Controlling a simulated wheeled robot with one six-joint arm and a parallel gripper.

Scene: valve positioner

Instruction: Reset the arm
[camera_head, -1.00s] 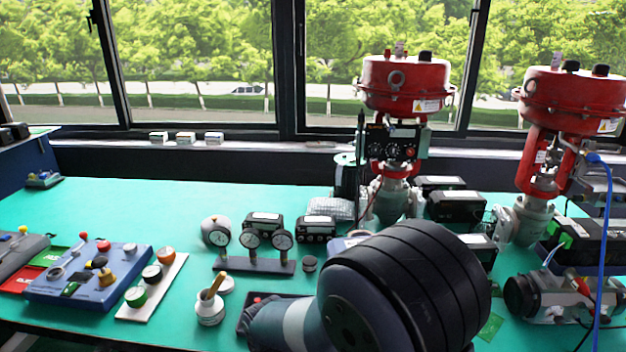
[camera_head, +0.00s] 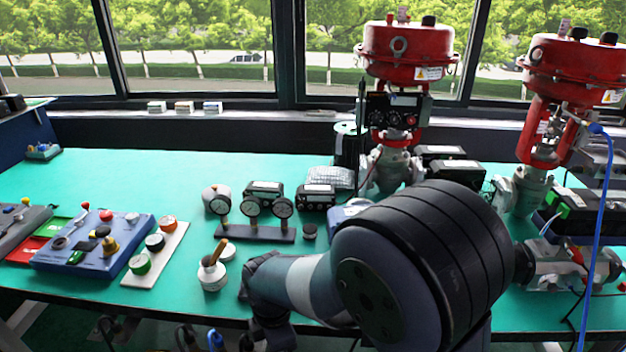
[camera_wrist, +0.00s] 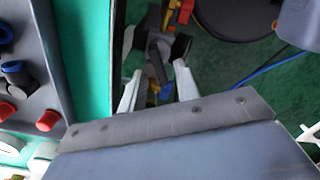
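My arm (camera_head: 420,270) reaches over the front of the green bench in the head view, its large dark joint at the lower right. My gripper (camera_wrist: 157,82) shows in the wrist view with its two pale fingers apart. A dark fitting with a black lever (camera_wrist: 158,66) and red and yellow parts appears between and beyond the fingertips. I cannot tell how far off it is, and I see no grip on it. The gripper itself is not clear in the head view.
The green bench (camera_head: 120,185) holds a blue control box (camera_head: 95,245), a button strip (camera_head: 157,256), a white pot (camera_head: 212,274), a gauge stand (camera_head: 255,233) and two red-topped valves (camera_head: 408,52) (camera_head: 570,70). Pipe fittings (camera_head: 565,262) lie at right. Hoses hang under the front edge.

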